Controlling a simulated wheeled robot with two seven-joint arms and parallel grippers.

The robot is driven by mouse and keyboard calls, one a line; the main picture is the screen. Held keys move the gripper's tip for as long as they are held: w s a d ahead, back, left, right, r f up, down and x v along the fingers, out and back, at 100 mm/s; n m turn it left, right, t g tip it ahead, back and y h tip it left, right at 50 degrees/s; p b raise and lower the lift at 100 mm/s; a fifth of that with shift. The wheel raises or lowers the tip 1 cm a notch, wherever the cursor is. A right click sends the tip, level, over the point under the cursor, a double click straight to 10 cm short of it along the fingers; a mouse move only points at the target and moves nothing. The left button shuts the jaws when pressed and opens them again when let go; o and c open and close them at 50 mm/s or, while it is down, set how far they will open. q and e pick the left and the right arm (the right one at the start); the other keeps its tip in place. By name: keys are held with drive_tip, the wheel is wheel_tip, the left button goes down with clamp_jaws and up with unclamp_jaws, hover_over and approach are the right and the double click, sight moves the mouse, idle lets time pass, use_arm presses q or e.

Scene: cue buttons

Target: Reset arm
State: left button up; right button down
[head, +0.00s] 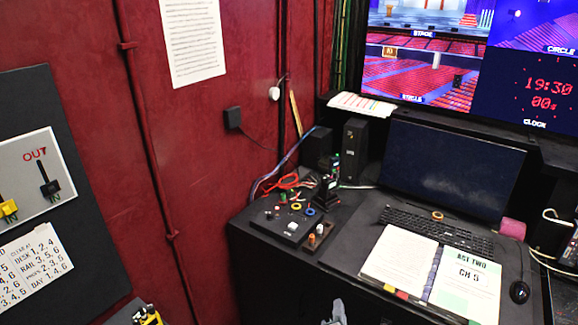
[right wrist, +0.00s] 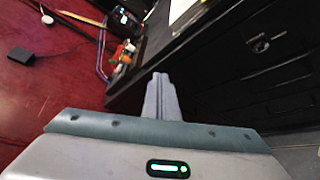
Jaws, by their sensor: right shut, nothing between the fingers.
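My right gripper (head: 336,309) shows at the bottom edge of the head view, in front of the black desk and below its top. In the right wrist view its two grey fingers (right wrist: 160,92) are together with nothing between them, pointing toward the desk front. The black cue button box (head: 291,227) sits on the desk's left end, with a white button and several small coloured ones. The gripper is apart from it. My left gripper is not in view.
A red wall (head: 200,150) with a pipe stands at left. Black drawers (right wrist: 265,75) face the gripper in the wrist view.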

drive_tip(key=s+d+f+m+g+b, duration=0.25)
drive_tip(key=s+f, duration=0.45)
drive_tip(key=f, duration=0.7)
drive_tip(key=s+d+f+m+g+y+b, duration=0.1)
drive_tip(key=s+f+m+g+b, duration=0.15)
drive_tip(key=s+f, duration=0.7)
drive_tip(key=s+d+f+m+g+b, duration=0.1)
drive_tip(key=s+f+m+g+b, duration=0.15)
drive_tip(key=f, duration=1.45)
drive_tip(key=s+d+f+m+g+b, duration=0.2)
drive_tip(key=s+f+m, duration=0.2)
drive_tip(key=s+f, duration=0.3)
drive_tip(key=s+d+f+m+g+b, duration=0.2)
drive_tip(key=s+f, duration=0.6)
drive_tip(key=s, duration=0.9)
drive_tip(key=s+d+f+m+g+b, duration=0.2)
drive_tip(key=s+f+m, duration=0.4)
drive_tip(key=s, duration=0.7)
drive_tip(key=shift+d+f+m+y+b, duration=0.35)
drive_tip(key=shift+d+f+b, duration=0.2)
drive_tip(key=shift+d+f, duration=0.25)
